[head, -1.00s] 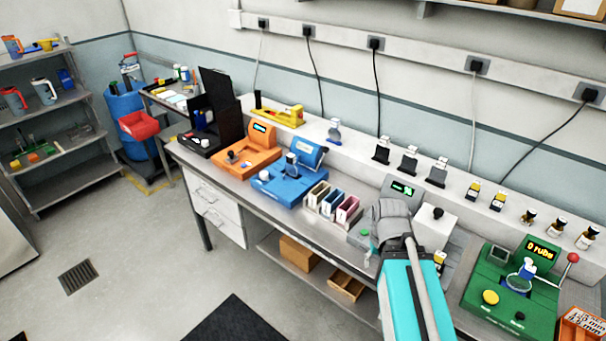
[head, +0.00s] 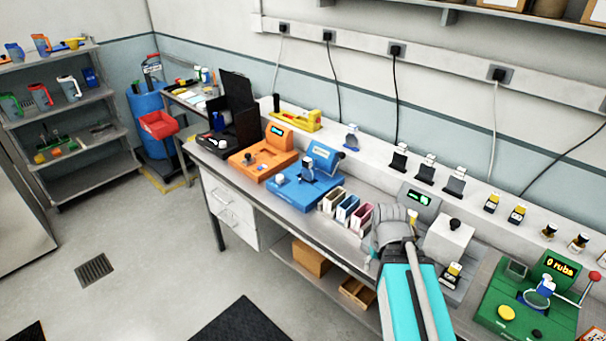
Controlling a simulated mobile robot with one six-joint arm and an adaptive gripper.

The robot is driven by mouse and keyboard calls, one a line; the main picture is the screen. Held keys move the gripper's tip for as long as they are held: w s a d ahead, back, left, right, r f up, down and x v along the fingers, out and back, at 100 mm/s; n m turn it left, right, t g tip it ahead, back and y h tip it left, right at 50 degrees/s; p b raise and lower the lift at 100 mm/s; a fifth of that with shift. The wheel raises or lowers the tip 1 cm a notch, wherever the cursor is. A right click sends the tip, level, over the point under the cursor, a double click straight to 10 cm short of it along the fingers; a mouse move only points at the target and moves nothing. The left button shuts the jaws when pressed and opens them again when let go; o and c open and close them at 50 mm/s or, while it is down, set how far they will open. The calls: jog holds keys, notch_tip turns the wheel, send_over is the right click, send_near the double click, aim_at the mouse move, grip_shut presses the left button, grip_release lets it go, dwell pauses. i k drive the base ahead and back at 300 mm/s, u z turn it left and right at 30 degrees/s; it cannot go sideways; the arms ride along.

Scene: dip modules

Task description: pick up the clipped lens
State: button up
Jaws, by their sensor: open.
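A round clear lens with a blue and white clip (head: 541,290) sits on the green machine (head: 560,310) at the lower right. A similar small blue-clipped piece (head: 352,137) stands on the white ledge behind the blue machine (head: 305,185); I cannot tell for sure that it is a lens. My gripper (head: 373,256) is over the bench front, right of the small coloured bins and well left of the green machine. It is open, and I see nothing held in it. My arm hides part of the bench and grey device behind it.
An orange machine (head: 264,158) and a black open case (head: 235,130) stand left on the bench. Coloured bins (head: 345,210) and a white box (head: 449,240) flank my gripper. Dark and yellow modules line the ledge. The floor in front (head: 160,260) is mostly clear.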

aim_at(307, 162)
jog(key=u, duration=0.05)
jog(key=i, duration=0.85)
jog(key=z, duration=0.1)
